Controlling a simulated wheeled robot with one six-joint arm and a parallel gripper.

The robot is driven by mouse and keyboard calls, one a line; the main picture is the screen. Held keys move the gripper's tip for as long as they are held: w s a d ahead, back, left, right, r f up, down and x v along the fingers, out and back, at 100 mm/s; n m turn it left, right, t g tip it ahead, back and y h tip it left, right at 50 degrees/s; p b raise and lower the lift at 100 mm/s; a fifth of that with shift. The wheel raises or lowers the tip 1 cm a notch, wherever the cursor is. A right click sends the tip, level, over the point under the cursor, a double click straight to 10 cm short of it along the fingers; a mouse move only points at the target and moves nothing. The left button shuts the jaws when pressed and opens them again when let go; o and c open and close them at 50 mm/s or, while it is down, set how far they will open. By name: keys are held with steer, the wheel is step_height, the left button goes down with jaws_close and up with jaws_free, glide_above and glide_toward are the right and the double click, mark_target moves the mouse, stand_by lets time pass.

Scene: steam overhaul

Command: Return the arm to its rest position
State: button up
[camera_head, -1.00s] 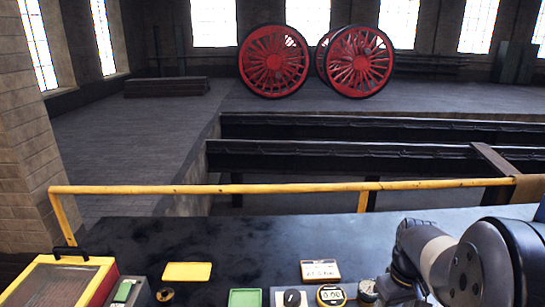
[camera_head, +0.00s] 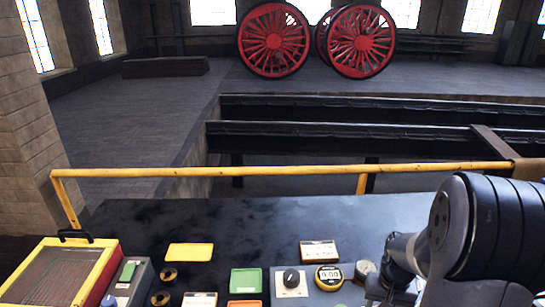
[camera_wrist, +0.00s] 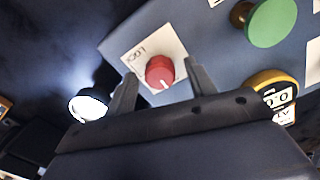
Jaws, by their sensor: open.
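My arm (camera_head: 465,225) fills the right side of the head view, bent over the bench. My gripper (camera_wrist: 162,75) is out of sight there and shows in the wrist view, its two fingers spread apart and empty. A red knob (camera_wrist: 160,71) on a white plate marked LOCK appears beyond and between the fingertips. I see no contact with it, though the exact gap is hard to judge.
The dark bench (camera_head: 230,222) holds a black knob (camera_head: 291,278), a yellow-rimmed gauge (camera_head: 328,277) and a red-yellow box (camera_head: 62,272). A yellow rail (camera_head: 280,171) runs behind. The wrist view shows a green button (camera_wrist: 272,22) and a lit lamp (camera_wrist: 88,104).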

steer(key=m+p, duration=0.2)
steer(key=m, duration=0.4)
steer(key=m+p, duration=0.2)
steer(key=m, duration=0.4)
steer(key=shift+r+p, duration=0.1)
steer(key=shift+p, duration=0.3)
steer(key=shift+m, duration=0.3)
steer(key=shift+r, duration=1.65)
steer(key=shift+a, duration=0.1)
